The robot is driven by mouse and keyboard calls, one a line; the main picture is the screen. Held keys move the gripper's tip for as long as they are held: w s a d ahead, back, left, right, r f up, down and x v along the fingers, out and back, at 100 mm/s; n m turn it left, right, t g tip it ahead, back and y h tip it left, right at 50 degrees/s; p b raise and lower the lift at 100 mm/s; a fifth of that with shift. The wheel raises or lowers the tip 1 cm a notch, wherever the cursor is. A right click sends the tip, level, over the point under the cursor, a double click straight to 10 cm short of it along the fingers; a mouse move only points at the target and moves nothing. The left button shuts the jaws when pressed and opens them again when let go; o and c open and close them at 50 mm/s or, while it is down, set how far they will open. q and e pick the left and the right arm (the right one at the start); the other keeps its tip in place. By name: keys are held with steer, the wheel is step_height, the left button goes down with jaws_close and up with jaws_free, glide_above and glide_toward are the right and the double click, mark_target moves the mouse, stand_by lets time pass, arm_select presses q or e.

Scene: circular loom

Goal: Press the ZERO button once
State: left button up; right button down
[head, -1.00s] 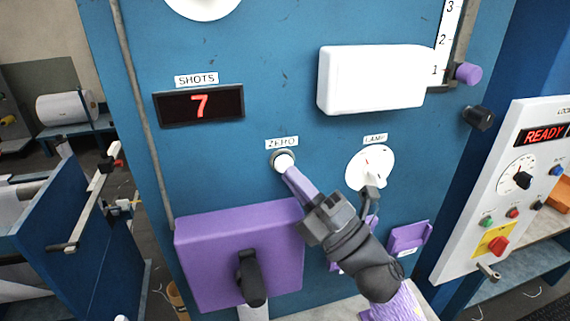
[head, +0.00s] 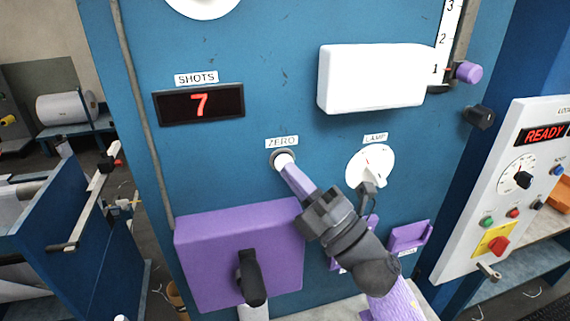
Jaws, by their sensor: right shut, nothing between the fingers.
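The ZERO button (head: 283,160) is a white round cap in a dark ring on the blue panel, under its ZERO label (head: 282,142). My right gripper (head: 287,170) is shut and empty, its purple fingers pointing up and left at the button. The fingertips overlap the button's lower edge in the picture; I cannot tell whether they touch it. The SHOTS display (head: 199,104) above left reads a red 7. My left gripper is not in view.
The white LAMP dial (head: 371,160) is just right of the fingers. A purple box (head: 238,255) with a black handle projects below left. A white box (head: 372,78) sticks out above right. A control panel reading READY (head: 543,135) stands at the right.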

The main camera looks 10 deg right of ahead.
steer(key=shift+w, duration=0.45)
stand_by(0.7)
steer(key=shift+s, duration=0.85)
steer(key=shift+s+d+p, duration=0.15)
steer(key=shift+s+p, duration=0.2)
steer(key=shift+s, duration=2.15)
